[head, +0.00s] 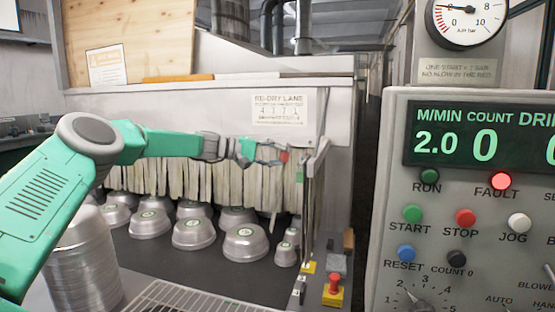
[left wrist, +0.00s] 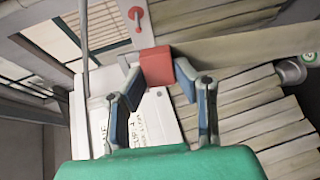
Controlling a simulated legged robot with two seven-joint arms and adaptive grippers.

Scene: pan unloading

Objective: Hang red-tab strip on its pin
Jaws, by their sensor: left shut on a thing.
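My left gripper (head: 272,153) reaches in from the left at the top of the strip curtain, and it also shows in the left wrist view (left wrist: 157,82). It is shut on the red tab (left wrist: 157,66), which sits between its fingertips. The tab shows as a small red spot (head: 284,157) in the head view. A pale strip (left wrist: 245,46) runs from the tab to the right in the left wrist view. A red pin (left wrist: 138,16) stands on a metal bar just beyond the tab, with a visible gap between them. My right gripper is not in view.
Pale hanging strips (head: 185,183) line the lane opening. Several metal pans (head: 244,243) with green labels lie on the dark belt below. A post (head: 311,200) stands right of the gripper. A control panel (head: 460,195) with a lit red FAULT lamp fills the right.

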